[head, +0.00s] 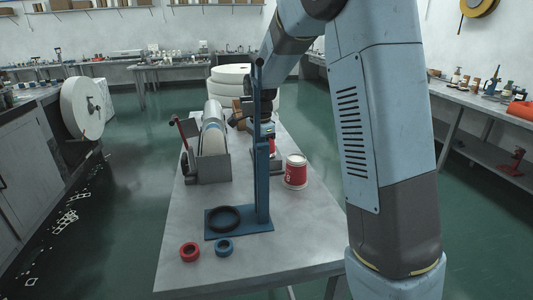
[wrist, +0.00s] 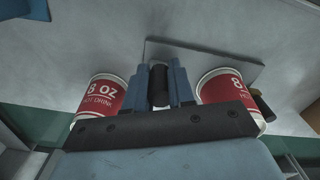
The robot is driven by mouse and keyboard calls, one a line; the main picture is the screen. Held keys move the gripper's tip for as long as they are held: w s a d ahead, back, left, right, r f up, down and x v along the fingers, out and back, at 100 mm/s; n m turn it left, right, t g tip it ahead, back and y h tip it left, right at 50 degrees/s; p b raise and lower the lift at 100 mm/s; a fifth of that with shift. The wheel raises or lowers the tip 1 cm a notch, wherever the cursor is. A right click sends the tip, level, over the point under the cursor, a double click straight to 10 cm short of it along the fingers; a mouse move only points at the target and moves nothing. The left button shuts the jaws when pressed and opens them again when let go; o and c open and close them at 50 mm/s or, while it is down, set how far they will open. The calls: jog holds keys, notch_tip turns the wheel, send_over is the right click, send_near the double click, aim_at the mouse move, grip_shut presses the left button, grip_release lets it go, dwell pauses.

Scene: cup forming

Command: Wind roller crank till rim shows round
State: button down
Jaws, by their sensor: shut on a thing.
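In the wrist view my gripper (wrist: 159,72) is shut on a black cylindrical handle (wrist: 158,88), which seems to be the crank grip. Two red and white paper cups marked 8 oz, a left cup (wrist: 101,97) and a right cup (wrist: 222,88), show either side of the fingers. In the head view one cup (head: 295,172) stands on the table right of a blue upright post (head: 262,180). The other cup is mostly hidden behind that post. My gripper is also largely hidden there. The cup rims' shape cannot be told.
The post's blue base holds a black ring (head: 224,218). A red ring (head: 189,252) and a blue ring (head: 224,247) lie in front. The near right tabletop is clear.

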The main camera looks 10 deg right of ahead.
jog(key=shift+w+m, duration=0.4)
jog(key=shift+m, duration=0.7)
jog(key=c, duration=1)
grip_release()
jog(key=shift+o, duration=0.2)
notch_tip(320, 180, up, 14)
jog(key=shift+f, duration=0.2)
